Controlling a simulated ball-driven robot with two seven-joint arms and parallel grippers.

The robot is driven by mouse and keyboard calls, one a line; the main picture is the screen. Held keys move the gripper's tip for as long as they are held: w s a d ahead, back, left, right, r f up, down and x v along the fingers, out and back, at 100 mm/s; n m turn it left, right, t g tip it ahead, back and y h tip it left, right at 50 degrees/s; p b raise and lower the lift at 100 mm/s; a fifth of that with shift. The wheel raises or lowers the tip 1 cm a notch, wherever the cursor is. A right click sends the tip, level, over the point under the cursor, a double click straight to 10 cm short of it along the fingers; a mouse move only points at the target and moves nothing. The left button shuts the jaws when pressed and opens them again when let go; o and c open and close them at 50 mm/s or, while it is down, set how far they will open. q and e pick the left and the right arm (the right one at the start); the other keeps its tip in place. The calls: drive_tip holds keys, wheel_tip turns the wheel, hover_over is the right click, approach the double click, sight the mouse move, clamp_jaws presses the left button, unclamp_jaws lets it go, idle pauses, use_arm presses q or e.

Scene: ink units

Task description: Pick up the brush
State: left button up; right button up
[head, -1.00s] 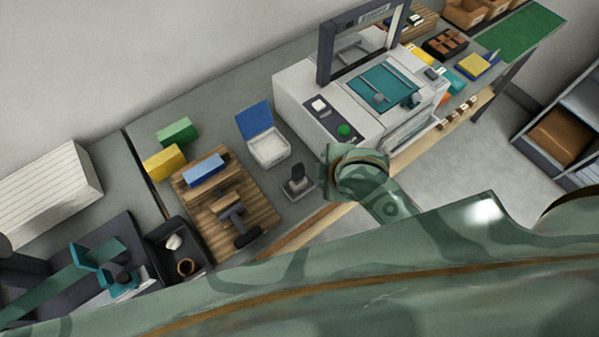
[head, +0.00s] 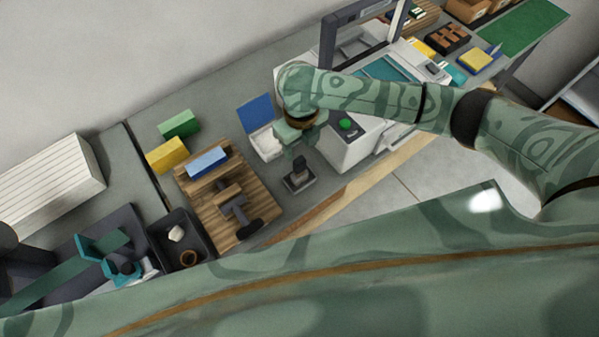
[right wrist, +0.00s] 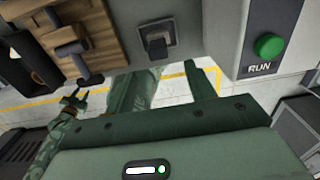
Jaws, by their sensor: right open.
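I cannot tell for certain which tool is the brush. The likeliest is a dark-handled tool (head: 238,210) with a crossbar, lying on the slatted wooden board (head: 196,200); it also shows at the upper left of the right wrist view (right wrist: 72,45). A small dark upright piece (head: 299,172) stands on a square base beside the board. My right gripper (head: 300,146) is open and empty, above and behind that upright piece. My left gripper appears small at the lower left of the right wrist view (right wrist: 74,100); its jaws are unclear.
A white machine with a green button (head: 347,124) stands to the right. A blue-lidded white box (head: 264,143) is behind the board, partly hidden by my right arm.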

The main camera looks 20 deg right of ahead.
sight(300, 167)
wheel_tip(300, 167, down, 12)
drive_tip(key=b, duration=0.2)
drive_tip(key=shift+a+r+b, duration=0.1)
drive_tip(key=shift+a+b, duration=0.05)
drive_tip(key=shift+b, duration=0.15)
drive_tip(key=c, duration=1.1)
drive_tip(key=shift+o, duration=0.2)
drive_tip(key=shift+r, duration=0.1)
